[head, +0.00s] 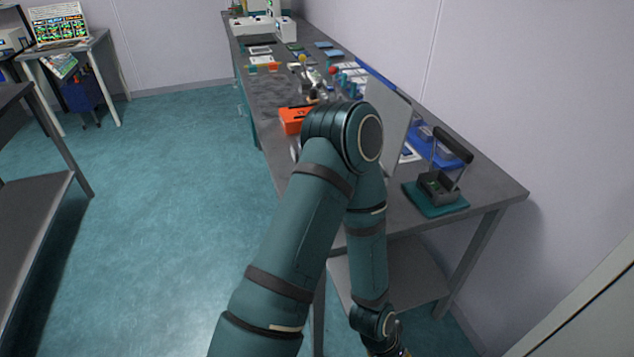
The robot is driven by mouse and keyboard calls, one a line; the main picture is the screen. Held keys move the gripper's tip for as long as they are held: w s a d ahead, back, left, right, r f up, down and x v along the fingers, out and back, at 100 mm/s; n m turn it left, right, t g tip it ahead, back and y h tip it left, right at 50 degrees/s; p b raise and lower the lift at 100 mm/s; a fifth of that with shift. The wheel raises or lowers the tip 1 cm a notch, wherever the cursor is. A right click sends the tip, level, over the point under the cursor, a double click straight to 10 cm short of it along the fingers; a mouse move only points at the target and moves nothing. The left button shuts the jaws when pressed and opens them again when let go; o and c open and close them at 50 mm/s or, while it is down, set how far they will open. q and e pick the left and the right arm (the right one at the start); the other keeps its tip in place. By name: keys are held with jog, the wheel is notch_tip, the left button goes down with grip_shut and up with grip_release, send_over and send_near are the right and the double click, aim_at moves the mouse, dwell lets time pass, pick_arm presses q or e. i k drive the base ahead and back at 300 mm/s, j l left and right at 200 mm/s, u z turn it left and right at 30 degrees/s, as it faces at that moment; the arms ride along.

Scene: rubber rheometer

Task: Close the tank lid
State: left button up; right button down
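A small dark open-topped box (438,187) sits on a teal mat (425,203) near the table's right front corner. A dark bar-like part (453,145) stands raised above it on thin uprights. I cannot tell whether this is the tank with its lid up, and no other tank is clear. One of my arms rises from the bottom edge, bends at an elbow over the table's near edge and runs down again. Its wrist is at the bottom edge and its gripper fingers are cut off. My other arm is out of frame.
The long grey table (490,190) runs along the right wall. An upright grey panel (393,125), an orange box (293,120) and blue trays (425,137) stand on it. A shelf (35,225) is at left. The teal floor (185,190) between is clear.

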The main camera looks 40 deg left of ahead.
aim_at(396, 113)
jog(key=l+u, duration=0.1)
jog(key=u, duration=1.35)
